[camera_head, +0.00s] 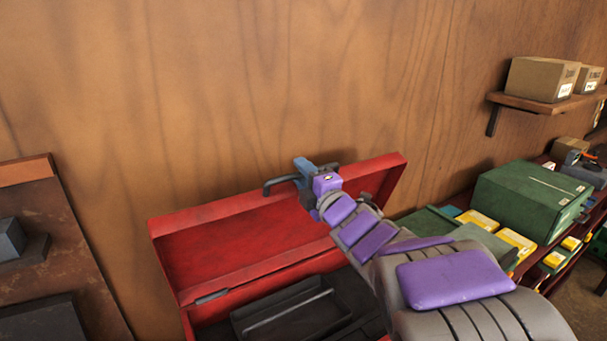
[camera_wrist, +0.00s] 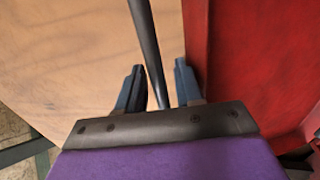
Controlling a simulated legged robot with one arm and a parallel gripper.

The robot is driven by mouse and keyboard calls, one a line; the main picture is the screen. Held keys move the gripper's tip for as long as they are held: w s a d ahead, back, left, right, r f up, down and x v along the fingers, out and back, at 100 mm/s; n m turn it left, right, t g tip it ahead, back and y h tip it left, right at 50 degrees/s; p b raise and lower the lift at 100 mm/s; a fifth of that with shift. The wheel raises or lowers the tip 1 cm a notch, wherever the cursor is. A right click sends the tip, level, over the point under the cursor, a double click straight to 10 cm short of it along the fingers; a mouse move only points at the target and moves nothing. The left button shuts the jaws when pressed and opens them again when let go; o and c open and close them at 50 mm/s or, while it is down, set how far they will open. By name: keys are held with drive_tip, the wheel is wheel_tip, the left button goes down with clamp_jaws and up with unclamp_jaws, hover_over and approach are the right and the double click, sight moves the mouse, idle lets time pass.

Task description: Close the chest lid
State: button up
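The red chest (camera_head: 205,317) stands against the wooden wall with its lid (camera_head: 225,243) raised and tilted back, its inner face showing. A dark handle (camera_head: 281,181) sits at the lid's upper edge. My gripper (camera_head: 304,170) is at this edge, beside the handle. In the wrist view, the dark handle bar (camera_wrist: 147,45) runs between the two blue fingers of my gripper (camera_wrist: 157,78). The fingers are apart, with clear gaps beside the bar. The red lid (camera_wrist: 245,70) lies to the right of the fingers. My arm hides the chest's right part.
A dark tray (camera_head: 290,312) lies inside the chest. Right of it, a bench holds a green box (camera_head: 528,200) and several yellow packs. A wall shelf (camera_head: 545,103) carries cardboard boxes. A brown panel (camera_head: 62,260) stands at the left. Bare wall lies behind the lid.

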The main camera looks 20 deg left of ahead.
drive_tip(key=shift+a, duration=0.1)
drive_tip(key=shift+a, duration=0.3)
drive_tip(key=c, duration=0.3)
drive_tip(key=shift+s+d, duration=0.1)
drive_tip(key=shift+d, duration=0.1)
clamp_jaws()
drive_tip(key=shift+f, duration=0.25)
